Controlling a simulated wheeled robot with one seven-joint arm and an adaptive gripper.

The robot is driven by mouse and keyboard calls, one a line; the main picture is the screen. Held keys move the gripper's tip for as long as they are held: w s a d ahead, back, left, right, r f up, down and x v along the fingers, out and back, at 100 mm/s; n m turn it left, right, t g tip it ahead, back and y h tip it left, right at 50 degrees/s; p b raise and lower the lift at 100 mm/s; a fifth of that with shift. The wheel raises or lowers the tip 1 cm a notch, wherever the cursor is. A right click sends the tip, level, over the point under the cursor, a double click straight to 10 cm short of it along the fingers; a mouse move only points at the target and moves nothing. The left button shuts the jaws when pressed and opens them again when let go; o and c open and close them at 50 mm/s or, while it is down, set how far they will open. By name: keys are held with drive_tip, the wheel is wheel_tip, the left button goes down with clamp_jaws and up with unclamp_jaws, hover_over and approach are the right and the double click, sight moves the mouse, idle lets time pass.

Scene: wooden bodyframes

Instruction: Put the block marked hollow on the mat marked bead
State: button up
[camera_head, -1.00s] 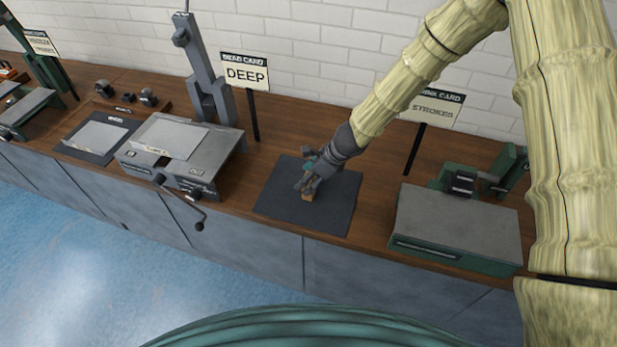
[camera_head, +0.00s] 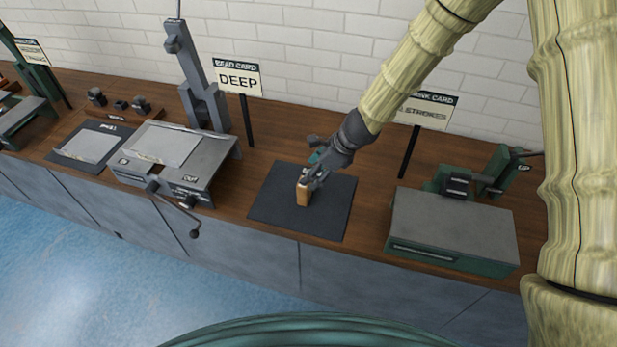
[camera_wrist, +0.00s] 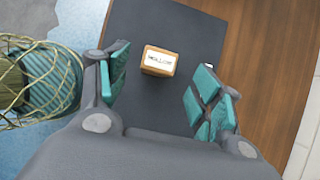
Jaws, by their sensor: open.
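A small wooden block (camera_head: 303,194) stands upright on a dark mat (camera_head: 270,208) in the middle of the bench. In the wrist view, the block (camera_wrist: 158,66) has a white label on top that seems to read hollow, though the print is small. The mat (camera_wrist: 195,30) lies under the block there; a small white tag at its edge is too small to read. My gripper (camera_head: 316,176) is just above and behind the block. In the wrist view, my gripper (camera_wrist: 158,84) is open, with its teal finger pads apart on either side and clear of the block.
A grey machine with a crank (camera_head: 165,165) stands left of the mat, and a green-based machine (camera_head: 455,230) stands right. Upright cards reading DEEP (camera_head: 238,78) and STROKES (camera_head: 425,110) stand behind. Another dark mat (camera_head: 70,158) with a grey plate lies at the left.

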drive_tip(key=shift+v, duration=2.6)
